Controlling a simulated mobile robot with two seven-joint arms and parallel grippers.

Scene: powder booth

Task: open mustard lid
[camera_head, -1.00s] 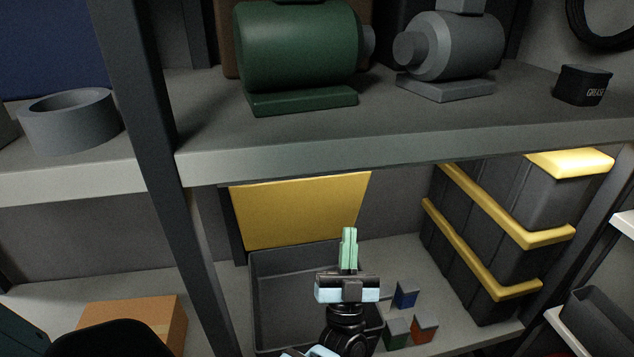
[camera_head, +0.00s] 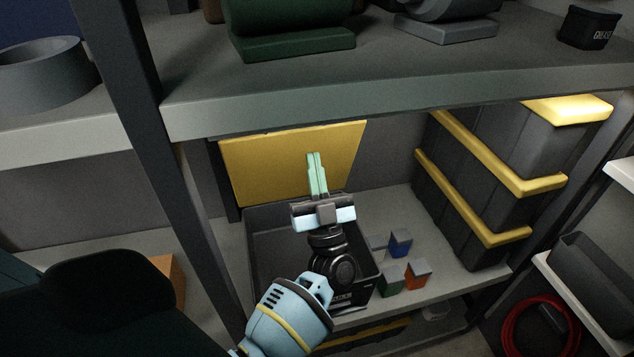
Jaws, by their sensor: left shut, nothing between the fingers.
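The mustard lid (camera_head: 262,165) stands raised and leaning back behind a dark grey box (camera_head: 262,230) on the lower shelf. The box's open top shows below the lid. My left gripper (camera_head: 316,160) is shut and empty. Its green fingers point up and overlap the lid's lower right part in the picture; whether they touch it I cannot tell. My left wrist hides part of the box. My right gripper is not in view.
Small blue (camera_head: 400,243), green (camera_head: 390,279) and orange (camera_head: 417,274) blocks sit right of the box. Dark cases with yellow bands (camera_head: 480,190) stand farther right. The upper shelf edge (camera_head: 370,107) runs above the lid. A dark post (camera_head: 165,170) stands at left.

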